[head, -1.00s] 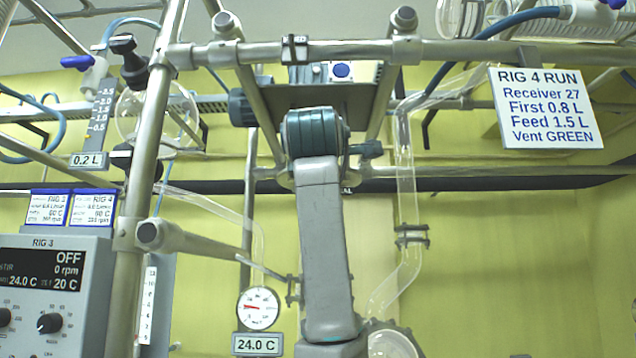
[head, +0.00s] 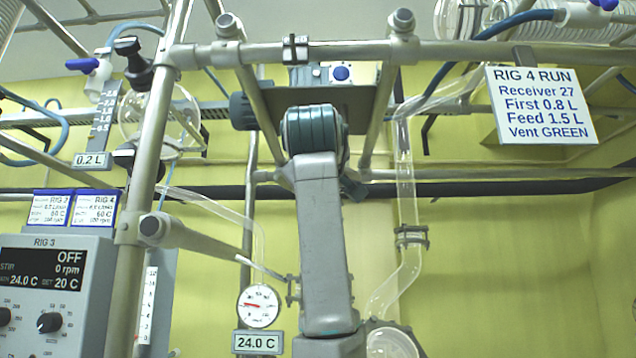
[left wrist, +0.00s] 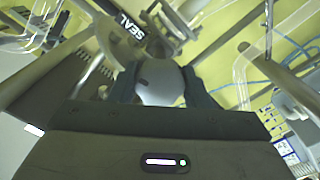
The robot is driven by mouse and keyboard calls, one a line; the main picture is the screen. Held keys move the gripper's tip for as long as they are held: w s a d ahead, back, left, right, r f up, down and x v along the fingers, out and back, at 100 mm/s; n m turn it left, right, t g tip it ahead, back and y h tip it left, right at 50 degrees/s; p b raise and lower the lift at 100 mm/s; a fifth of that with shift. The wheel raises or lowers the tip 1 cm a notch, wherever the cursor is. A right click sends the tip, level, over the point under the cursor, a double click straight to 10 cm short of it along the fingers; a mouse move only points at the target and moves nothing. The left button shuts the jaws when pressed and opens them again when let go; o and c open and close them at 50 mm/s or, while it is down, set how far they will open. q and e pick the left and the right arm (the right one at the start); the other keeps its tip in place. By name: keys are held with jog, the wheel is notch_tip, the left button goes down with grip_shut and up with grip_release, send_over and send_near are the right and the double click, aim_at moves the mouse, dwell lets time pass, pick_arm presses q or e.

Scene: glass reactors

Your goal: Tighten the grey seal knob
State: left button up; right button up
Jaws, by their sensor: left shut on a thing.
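In the left wrist view the grey seal knob (left wrist: 160,84) is a round grey disc with a small dark mark. My left gripper (left wrist: 161,76) has one dark finger on each side of it and is shut on it. A black label reading SEAL (left wrist: 126,26) lies just beyond the knob. In the head view my left arm rises up the middle and hides the knob and the fingers. My right gripper is in neither view.
Metal frame bars (head: 330,52) cross above and beside my arm. A bent glass tube (head: 405,190) runs close on its right, and a round gauge (head: 258,306) is at lower left. The RIG 3 control box (head: 55,295) stands at far left. A white RIG 4 RUN sign (head: 541,104) hangs at right.

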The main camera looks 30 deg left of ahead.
pick_arm(q)
jog(key=shift+f+m, duration=0.2)
jog(key=shift+m, duration=0.7)
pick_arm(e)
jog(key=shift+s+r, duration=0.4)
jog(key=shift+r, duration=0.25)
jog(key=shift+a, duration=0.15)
pick_arm(q)
jog(key=o, duration=0.8)
jog(key=shift+c, duration=0.2)
jog(key=shift+o, duration=1.2)
jog(key=shift+r, duration=0.1)
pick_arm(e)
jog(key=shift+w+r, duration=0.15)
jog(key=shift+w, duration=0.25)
